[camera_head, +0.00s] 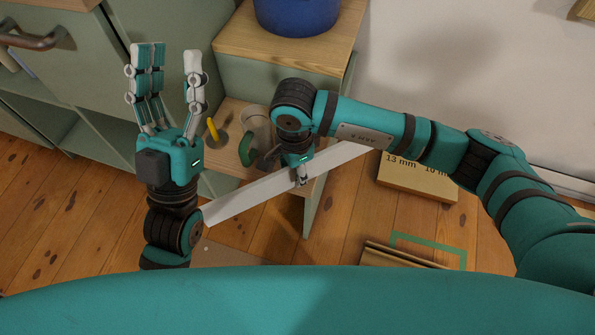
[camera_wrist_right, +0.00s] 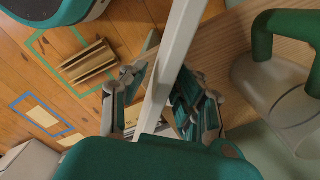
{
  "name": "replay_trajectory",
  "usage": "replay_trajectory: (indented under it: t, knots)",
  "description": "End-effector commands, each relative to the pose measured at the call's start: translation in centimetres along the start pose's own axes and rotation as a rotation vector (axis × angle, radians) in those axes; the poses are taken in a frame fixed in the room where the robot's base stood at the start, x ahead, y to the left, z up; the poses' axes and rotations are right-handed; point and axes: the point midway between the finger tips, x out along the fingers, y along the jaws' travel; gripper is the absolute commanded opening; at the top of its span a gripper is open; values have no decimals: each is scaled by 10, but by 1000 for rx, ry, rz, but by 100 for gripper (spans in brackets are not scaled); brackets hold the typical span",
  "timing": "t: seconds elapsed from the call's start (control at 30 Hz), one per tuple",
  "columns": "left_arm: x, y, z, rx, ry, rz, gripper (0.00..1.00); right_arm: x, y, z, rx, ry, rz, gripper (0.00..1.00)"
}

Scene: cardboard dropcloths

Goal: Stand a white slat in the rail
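A long white slat (camera_head: 250,197) lies slantwise across the head view, below my right gripper (camera_head: 301,181). My right gripper is shut on the slat near its middle, well above the floor. The slat also runs up between the fingers in the right wrist view (camera_wrist_right: 176,55). The grooved wooden rail (camera_head: 395,258) lies on the floor inside a green tape outline, partly hidden by my body in the head view. The whole rail shows in the right wrist view (camera_wrist_right: 87,62). My left gripper (camera_head: 170,56) is raised at the left, open and empty.
A wooden block marked 13 mm and 10 mm (camera_head: 415,184) lies behind the rail. A low wooden shelf (camera_head: 238,110) bears a glass jug (camera_head: 256,125) with a green handle and a yellow item. A blue pot (camera_head: 297,14) stands above.

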Motion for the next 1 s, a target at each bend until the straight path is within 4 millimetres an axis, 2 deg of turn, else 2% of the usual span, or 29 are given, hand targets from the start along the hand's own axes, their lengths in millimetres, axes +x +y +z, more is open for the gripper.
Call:
replay_trajectory:
  t: [0.03, 0.2, 0.77, 1.0]
  knots:
    - [0, 0, 0, 0, 0, 0, 40, 0, 0, 0, 0, 0, 0, 21]
    - [0, 0, 0, 0, -1, 0, 40, 0, 0, 0, 0, 0, 0, 0]
    - [1, 0, 2, 0, -12, 0, 40, -3, -1, -1, 1, 0, -1, 0]
    - [1, -4, 24, 9, -144, -6, 40, -17, -6, -6, 6, 1, -2, 0]
